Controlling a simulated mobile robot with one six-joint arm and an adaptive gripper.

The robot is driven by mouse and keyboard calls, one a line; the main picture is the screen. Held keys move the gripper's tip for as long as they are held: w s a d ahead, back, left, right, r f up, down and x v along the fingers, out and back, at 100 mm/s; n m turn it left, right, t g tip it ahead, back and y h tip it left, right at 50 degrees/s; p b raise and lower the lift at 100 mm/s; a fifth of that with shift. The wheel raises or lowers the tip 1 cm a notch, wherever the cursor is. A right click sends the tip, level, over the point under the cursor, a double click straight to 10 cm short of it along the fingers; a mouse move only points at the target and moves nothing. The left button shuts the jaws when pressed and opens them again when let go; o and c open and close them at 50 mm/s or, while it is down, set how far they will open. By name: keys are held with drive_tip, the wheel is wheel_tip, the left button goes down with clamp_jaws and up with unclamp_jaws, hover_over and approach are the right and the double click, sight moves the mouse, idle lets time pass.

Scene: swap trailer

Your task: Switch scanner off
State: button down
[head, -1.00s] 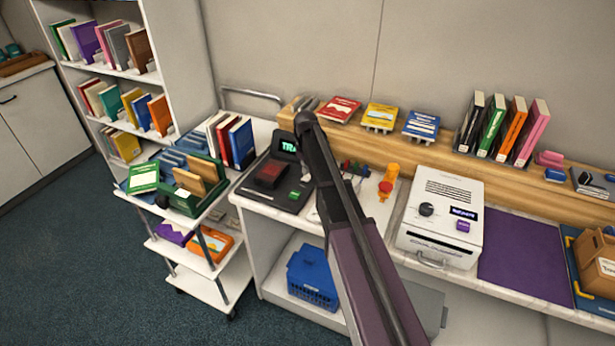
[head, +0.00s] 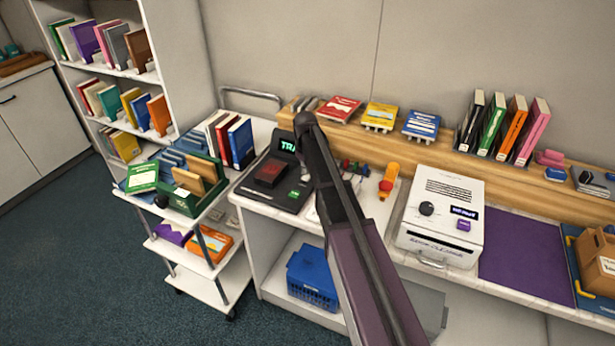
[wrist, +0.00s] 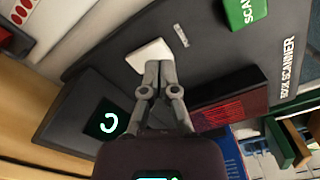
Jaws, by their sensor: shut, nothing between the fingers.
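The book scanner (head: 262,192) is a dark flat unit at the left end of the counter. Its screen (head: 288,146) is lit with green letters, and its red window (head: 270,174) and green button (head: 293,193) show. In the wrist view the scanner (wrist: 112,75) carries a white switch-like piece (wrist: 147,52), a lit screen (wrist: 103,123) and a green scan button (wrist: 245,12). My gripper (wrist: 159,66) is shut and empty, its fingertips at the white piece's lower edge. I cannot tell whether they touch it. My arm hides the gripper and the scanner's right side in the head view.
A white machine (head: 440,220) with a black knob stands to the right on the counter, beside a purple mat (head: 522,262). A wooden ledge (head: 440,150) with books runs behind. A book cart (head: 215,285) stands close on the left.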

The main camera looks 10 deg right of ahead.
sight(305, 178)
drive_tip(key=shift+f+b, duration=1.05)
drive_tip(key=shift+f, duration=0.05)
idle(0.9)
drive_tip(key=shift+r, duration=0.2)
drive_tip(key=shift+r+p, duration=3.35)
drive_tip(key=shift+p, duration=0.2)
drive_tip(key=s+m, duration=0.4)
drive_tip(key=s, duration=2.5)
drive_tip(key=shift+d+m, duration=0.15)
drive_tip(key=shift+m, duration=0.25)
